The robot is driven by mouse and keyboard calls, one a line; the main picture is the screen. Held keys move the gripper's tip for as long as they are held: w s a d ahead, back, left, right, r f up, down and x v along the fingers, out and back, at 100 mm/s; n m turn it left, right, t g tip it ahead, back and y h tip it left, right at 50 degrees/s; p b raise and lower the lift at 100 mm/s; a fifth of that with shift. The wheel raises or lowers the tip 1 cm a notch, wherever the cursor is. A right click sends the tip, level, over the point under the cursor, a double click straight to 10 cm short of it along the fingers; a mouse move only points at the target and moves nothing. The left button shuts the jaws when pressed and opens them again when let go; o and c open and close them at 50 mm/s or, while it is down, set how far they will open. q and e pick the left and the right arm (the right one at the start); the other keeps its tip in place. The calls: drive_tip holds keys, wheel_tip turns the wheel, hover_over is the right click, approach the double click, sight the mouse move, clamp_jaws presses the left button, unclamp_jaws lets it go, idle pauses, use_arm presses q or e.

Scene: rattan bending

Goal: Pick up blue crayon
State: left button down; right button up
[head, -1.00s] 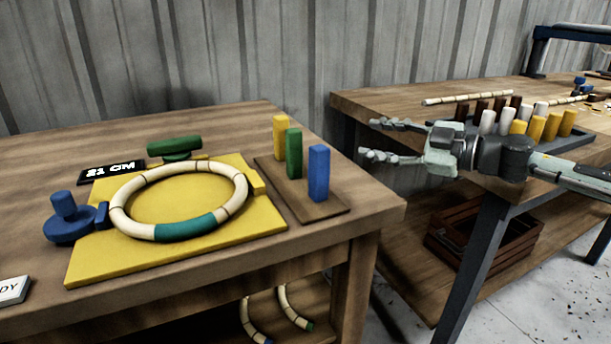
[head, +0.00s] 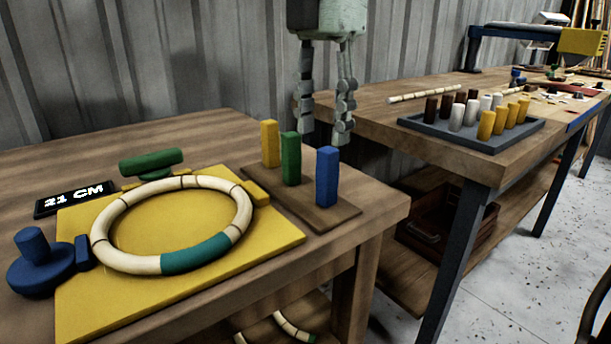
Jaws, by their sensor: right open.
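The blue crayon (head: 327,177) stands upright at the right end of a small brown board (head: 275,197) on the near table. A green crayon (head: 291,159) and a yellow crayon (head: 270,144) stand to its left on the same board. My right gripper (head: 325,138) points down from the top of the view, its two fingers apart and empty. In the picture its fingertips are just above and behind the blue crayon; I see no contact. My left gripper is out of view.
A yellow board (head: 255,243) holds a rattan ring (head: 102,218) with a teal section. A blue knob (head: 38,262), a green handle (head: 152,162) and a "21 CM" display (head: 70,198) are beside it. A grey tray (head: 490,147) of pegs stands on the right table.

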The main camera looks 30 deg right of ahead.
sight(327, 172)
drive_tip(key=f, duration=0.5)
drive_tip(key=s+f, duration=0.1)
drive_tip(key=f, duration=0.1)
drive_tip(key=shift+d+f, duration=0.15)
drive_tip(key=shift+f, duration=0.15)
drive_tip(key=shift+c, duration=0.4)
clamp_jaws()
